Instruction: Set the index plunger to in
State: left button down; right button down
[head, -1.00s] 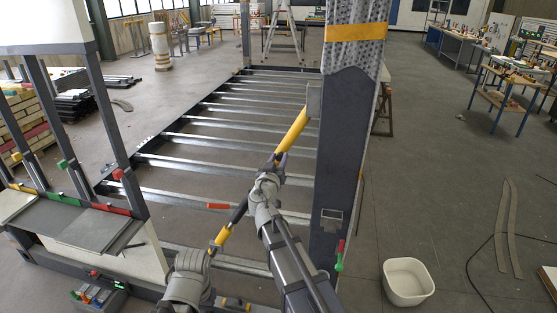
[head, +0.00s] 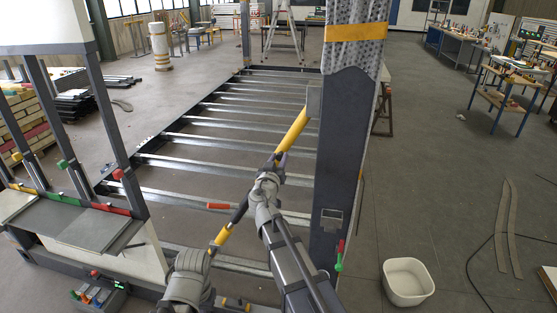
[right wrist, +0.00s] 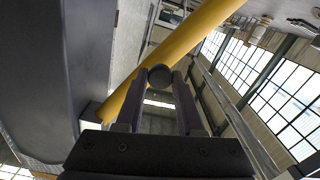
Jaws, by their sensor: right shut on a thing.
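A dark round knob (right wrist: 160,76), which looks like the index plunger's, sits against a yellow diagonal tube (right wrist: 165,55) in the right wrist view. My right gripper (right wrist: 160,80) is shut on this knob, with a finger on either side of it. In the head view my right gripper (head: 279,158) is at the yellow tube (head: 294,133), left of the dark post. The knob is too small and covered there to make out, and I cannot tell how far in the plunger sits.
The dark post (head: 338,150) with a yellow band stands close on the right of the gripper. A red and green handle (head: 340,256) is low on it. Metal cross members (head: 215,137) lie behind. A white tub (head: 408,282) is on the floor at right.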

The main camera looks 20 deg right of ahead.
jog(key=shift+x, duration=0.9)
jog(key=shift+s+a, duration=0.1)
jog(key=c, duration=0.5)
grip_release()
jog(key=v, duration=0.7)
jog(key=shift+s+a, duration=0.15)
jog(key=shift+s, duration=0.15)
